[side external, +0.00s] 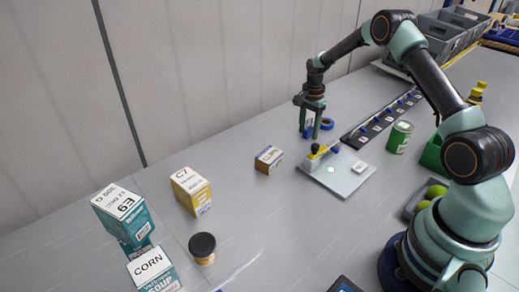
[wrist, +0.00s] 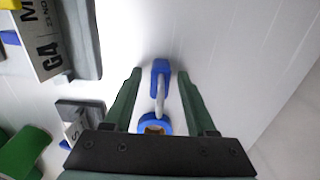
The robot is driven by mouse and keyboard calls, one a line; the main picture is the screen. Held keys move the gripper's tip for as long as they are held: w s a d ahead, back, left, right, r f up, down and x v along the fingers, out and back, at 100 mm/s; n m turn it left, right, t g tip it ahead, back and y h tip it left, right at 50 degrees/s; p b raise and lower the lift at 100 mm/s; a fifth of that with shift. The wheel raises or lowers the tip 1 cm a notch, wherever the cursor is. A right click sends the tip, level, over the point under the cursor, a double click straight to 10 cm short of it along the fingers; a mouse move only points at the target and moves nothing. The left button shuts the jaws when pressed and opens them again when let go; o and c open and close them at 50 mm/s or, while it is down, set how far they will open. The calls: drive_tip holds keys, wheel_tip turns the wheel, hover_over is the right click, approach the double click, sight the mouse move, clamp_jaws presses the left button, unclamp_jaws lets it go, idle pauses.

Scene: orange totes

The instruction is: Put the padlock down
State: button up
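The padlock (wrist: 160,72), with a blue body and a grey shackle, shows in the wrist view between the fingers of my gripper (wrist: 160,76). A gap shows on each side of the blue body, so the fingers are apart and do not appear to press on it. It appears to lie on the grey table. In the side view my gripper (side external: 309,134) points down, its fingertips close to the tabletop behind the white board.
A blue ring (side external: 327,124) sits right beside my gripper. A white board (side external: 345,183) with a yellow-and-grey fixture is in front, and a dark hook strip (side external: 378,122) runs to the right. A small brown box (side external: 268,160) stands left. Table between it and my gripper is clear.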

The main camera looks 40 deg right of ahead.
drive_tip(key=shift+r, duration=0.15)
wheel_tip(320, 180, up, 12)
drive_tip(key=shift+a+r, duration=0.1)
drive_tip(key=s+a+r+n+t, duration=0.1)
drive_tip(key=s+a+r+n, duration=0.25)
drive_tip(key=a+r, duration=0.25)
drive_tip(key=s+a+r+n+t, duration=0.2)
drive_tip(key=s+a+r+n, duration=0.1)
drive_tip(key=a+r+n, duration=0.25)
drive_tip(key=s+a+n+t, duration=0.2)
drive_tip(key=s+a+n, duration=0.7)
drive_tip(key=s, duration=0.4)
drive_tip(key=shift+a+r+t, duration=0.15)
drive_tip(key=shift+r+t, duration=0.15)
